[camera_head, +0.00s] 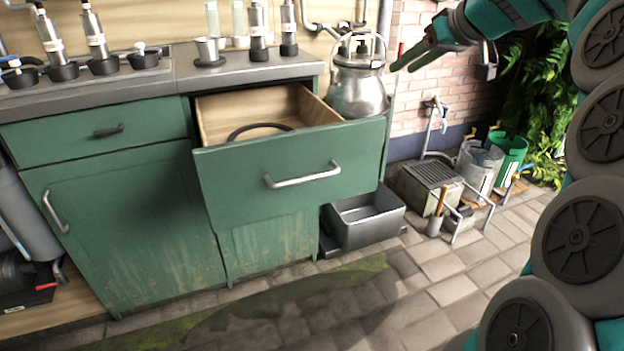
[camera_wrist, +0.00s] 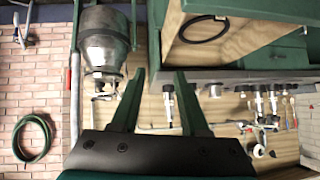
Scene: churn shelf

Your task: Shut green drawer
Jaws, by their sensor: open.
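The green drawer (camera_head: 240,185) with a pale bar handle (camera_head: 303,175) stands pulled well out of the green cabinet. A dark ring (camera_head: 258,131) lies inside on its wooden floor. The drawer also shows at the upper right of the wrist view (camera_wrist: 253,42), with the ring (camera_wrist: 205,29) in it. My gripper (camera_head: 402,67) is up and to the right of the drawer front, apart from it. Its two fingers in the wrist view (camera_wrist: 158,73) are spread with nothing between them. The drawer handle is not seen in the wrist view.
A metal churn (camera_head: 357,90) stands beside the drawer, near my gripper. A second green drawer (camera_head: 70,143) at the left is shut. A grey bin (camera_head: 365,222) sits below the open drawer. Bottles and cups stand on the counter (camera_head: 235,70). Paving ahead is mostly clear.

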